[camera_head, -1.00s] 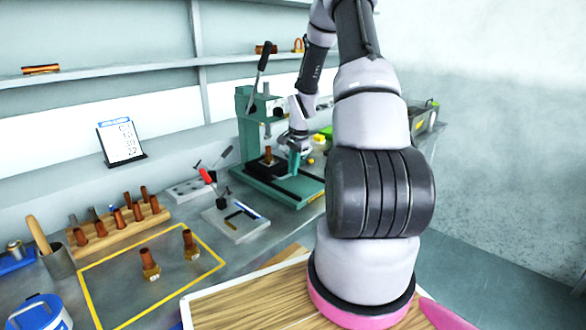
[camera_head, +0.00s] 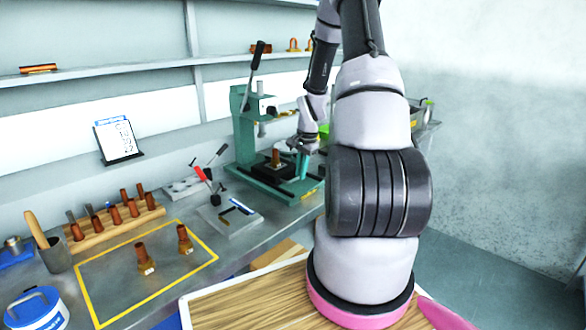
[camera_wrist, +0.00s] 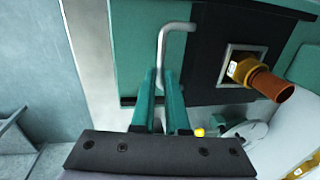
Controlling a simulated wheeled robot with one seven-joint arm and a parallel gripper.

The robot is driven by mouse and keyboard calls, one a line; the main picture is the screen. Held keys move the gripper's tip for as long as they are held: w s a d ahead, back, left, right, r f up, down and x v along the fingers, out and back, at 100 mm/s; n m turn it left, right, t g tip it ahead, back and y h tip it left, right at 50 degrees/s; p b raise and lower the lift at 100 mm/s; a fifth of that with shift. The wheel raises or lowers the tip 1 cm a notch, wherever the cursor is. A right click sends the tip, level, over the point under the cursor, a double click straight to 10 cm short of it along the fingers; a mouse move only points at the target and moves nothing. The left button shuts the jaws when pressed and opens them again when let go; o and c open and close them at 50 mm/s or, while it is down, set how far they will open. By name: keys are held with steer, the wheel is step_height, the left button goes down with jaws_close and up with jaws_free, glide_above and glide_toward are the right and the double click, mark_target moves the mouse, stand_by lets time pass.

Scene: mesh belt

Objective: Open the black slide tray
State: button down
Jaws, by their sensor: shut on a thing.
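The black slide tray (camera_wrist: 208,60) lies on the green press base in the wrist view. It carries a square metal nest (camera_wrist: 232,60) with a copper fitting with a brass end (camera_wrist: 268,84) tilted in view. A bent silver handle (camera_wrist: 163,42) runs along the tray's edge. My gripper (camera_wrist: 164,85) has its two green fingers closed around the handle. In the head view my gripper (camera_head: 302,165) is low in front of the green press (camera_head: 243,135), beside the copper fitting (camera_head: 276,158). Part of the tray is hidden there by the fingers and arm.
The press lever (camera_head: 254,65) stands up behind. A small fixture with a red-handled clamp (camera_head: 201,174) sits to the left on the bench. A wooden rack of copper fittings (camera_head: 115,225) and a yellow-marked area (camera_head: 105,285) with two fittings lie further left.

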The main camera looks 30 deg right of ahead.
steer(key=s+d, duration=0.1)
steer(key=s, duration=0.1)
steer(key=s+d, duration=0.1)
steer(key=s, duration=0.4)
steer(key=shift+s+d, duration=0.2)
steer(key=shift+d, duration=0.2)
steer(key=c, duration=0.9)
jaws_free()
steer(key=shift+r, duration=0.1)
steer(key=r, duration=0.3)
steer(key=s+r, duration=0.1)
steer(key=r, duration=0.6)
steer(key=shift+s+d+r, duration=0.25)
steer(key=shift+s+d, duration=0.05)
steer(key=shift+s, duration=0.1)
